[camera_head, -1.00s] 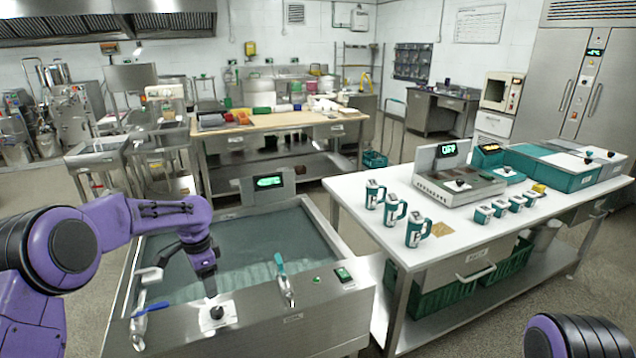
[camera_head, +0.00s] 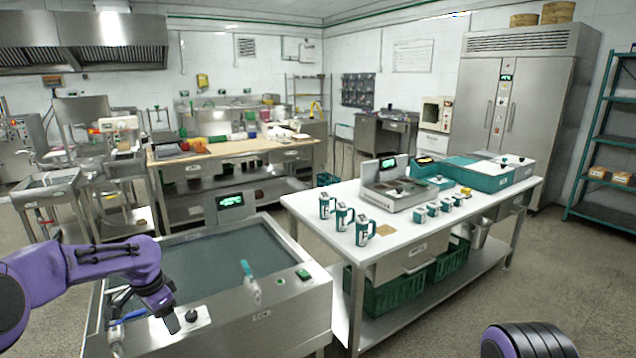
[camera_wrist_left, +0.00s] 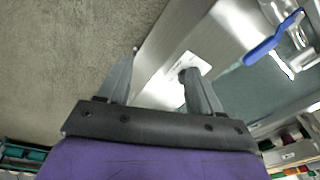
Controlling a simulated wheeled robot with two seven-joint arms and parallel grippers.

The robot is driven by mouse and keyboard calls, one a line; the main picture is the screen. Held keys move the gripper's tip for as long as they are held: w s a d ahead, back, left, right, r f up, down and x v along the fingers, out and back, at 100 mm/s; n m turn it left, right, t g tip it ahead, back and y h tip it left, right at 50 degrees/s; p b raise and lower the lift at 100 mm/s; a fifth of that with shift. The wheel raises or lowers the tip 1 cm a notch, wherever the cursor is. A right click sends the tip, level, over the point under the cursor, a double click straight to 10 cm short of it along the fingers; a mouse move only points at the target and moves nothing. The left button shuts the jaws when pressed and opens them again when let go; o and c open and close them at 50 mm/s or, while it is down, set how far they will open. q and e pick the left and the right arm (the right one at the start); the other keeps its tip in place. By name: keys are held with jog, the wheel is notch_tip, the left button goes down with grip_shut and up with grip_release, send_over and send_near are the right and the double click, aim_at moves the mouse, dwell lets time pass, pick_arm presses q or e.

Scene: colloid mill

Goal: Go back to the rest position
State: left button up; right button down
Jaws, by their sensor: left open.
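My purple left arm comes in from the left in the head view. Its left gripper (camera_head: 172,324) is over the front edge of the steel basin (camera_head: 290,318), close to a white plate with a black knob (camera_head: 191,317). In the left wrist view the left gripper (camera_wrist_left: 160,80) has its two fingers apart with nothing between them. The knob (camera_wrist_left: 186,74) shows beside the right finger; I cannot tell whether they touch. Only a purple and black part of my right arm shows at the lower right; its gripper is out of view.
A blue-handled tap (camera_wrist_left: 262,45) and a teal-handled tap (camera_head: 250,282) stand on the basin front. A white table (camera_head: 330,195) on the right holds several teal-and-white mugs (camera_head: 344,217) and a steel device (camera_head: 398,192). Open floor lies right of the table.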

pick_arm(q)
jog(key=w+d+f+n+t, duration=0.2)
jog(key=d+f+n+t, duration=0.2)
jog(key=f+n, duration=0.25)
jog(key=s+d+f+n+t+y, duration=0.1)
jog(key=s+d+f+n, duration=0.3)
jog(key=s+f, duration=0.7)
jog(key=s+a+f+n+g+y, duration=0.1)
jog(key=s+f, duration=0.2)
jog(key=s, duration=1.3)
jog(key=s+f+n+g+y, duration=0.1)
jog(key=s+f, duration=0.3)
jog(key=s, duration=1.1)
jog(key=shift+s+a+n+g+y, duration=0.35)
jog(key=shift+s+n+g+y, duration=0.05)
jog(key=shift+n+g, duration=0.3)
